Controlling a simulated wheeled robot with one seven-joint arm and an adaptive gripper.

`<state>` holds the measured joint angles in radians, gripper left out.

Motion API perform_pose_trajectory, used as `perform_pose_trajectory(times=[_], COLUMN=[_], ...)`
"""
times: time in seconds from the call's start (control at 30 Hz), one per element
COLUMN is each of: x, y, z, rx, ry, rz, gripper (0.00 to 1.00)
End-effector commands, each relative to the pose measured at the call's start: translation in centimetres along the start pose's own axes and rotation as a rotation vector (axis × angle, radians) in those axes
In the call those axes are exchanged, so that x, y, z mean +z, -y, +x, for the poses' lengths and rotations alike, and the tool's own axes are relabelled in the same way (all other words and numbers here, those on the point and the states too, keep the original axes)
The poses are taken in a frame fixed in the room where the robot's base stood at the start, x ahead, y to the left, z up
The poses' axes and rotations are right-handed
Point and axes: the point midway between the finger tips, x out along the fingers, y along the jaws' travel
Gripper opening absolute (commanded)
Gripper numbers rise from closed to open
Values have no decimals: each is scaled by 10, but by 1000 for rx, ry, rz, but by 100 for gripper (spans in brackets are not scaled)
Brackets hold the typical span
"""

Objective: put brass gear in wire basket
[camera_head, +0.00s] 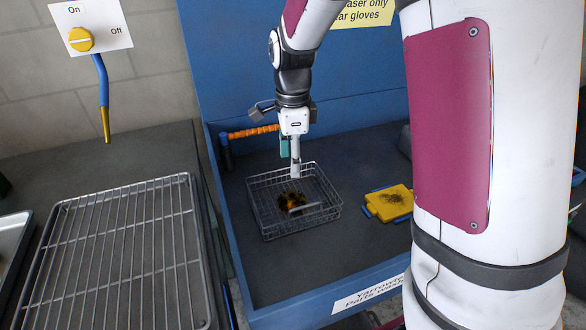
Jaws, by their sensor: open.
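The wire basket (262,226) is a grey mesh box standing on the dark floor of the blue-walled bay. Inside it lies a small mottled dark and orange-brown thing (291,202), which may be the brass gear; it is too small and blurred to be sure. A pale bar-like piece lies beside it. My gripper (296,174) points straight down over the back part of the basket, with its tip near rim height. It is open; only one pale finger shows clearly. I see no thing held in it.
A yellow tray-like thing (390,203) with a dark patch lies right of the basket. An orange jointed hose (253,132) stands behind left. A wire rack (120,250) lies on the left bench. The blue front edge (290,313) bounds the bay. My arm hides the right side.

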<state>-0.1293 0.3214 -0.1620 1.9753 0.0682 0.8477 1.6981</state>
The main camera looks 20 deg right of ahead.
Motion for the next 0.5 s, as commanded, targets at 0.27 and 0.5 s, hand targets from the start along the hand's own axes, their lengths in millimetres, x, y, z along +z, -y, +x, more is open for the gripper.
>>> perform_pose_trajectory(times=[0.27,0.5], x=[0,-8], y=[-2,-46], z=[-10,-56], rx=[0,-28], ry=[1,29], rz=[-8,-273], gripper=[52,52])
